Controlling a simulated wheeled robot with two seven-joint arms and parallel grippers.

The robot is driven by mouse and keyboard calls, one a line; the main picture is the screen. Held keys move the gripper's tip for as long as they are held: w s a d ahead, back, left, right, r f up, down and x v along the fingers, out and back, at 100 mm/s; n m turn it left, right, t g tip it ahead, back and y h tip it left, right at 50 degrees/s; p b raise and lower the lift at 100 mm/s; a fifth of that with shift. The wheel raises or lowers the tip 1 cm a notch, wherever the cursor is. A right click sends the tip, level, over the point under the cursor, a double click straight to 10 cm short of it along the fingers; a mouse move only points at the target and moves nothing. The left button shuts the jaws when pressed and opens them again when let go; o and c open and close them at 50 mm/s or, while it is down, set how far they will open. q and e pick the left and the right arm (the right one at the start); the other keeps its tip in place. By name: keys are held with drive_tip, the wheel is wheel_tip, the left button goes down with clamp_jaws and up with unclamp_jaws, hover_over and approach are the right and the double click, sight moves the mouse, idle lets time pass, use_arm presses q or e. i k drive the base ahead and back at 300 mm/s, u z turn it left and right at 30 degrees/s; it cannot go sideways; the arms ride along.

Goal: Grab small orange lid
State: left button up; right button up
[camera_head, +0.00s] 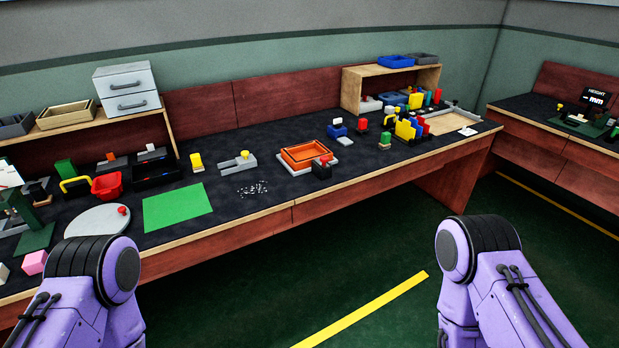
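I cannot pick out a small orange lid for certain at this size. The clearest orange thing is a shallow rectangular orange tray (283,153) lying on a white base on the bench, right of the middle. My two purple arms show at the lower left and lower right, in front of the bench. Neither gripper is in the picture, so I cannot see their fingers or whether they hold anything.
The long dark bench (240,205) carries a green mat (177,207), a grey round disc (97,221), a red basket (107,186) and scattered small bits (252,189). Shelves stand at the back left and back right. The dark green floor (300,270) in front is clear.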

sight(299, 157)
drive_tip(key=z, duration=1.2)
drive_tip(key=i, duration=1.6)
drive_tip(key=u, duration=0.8)
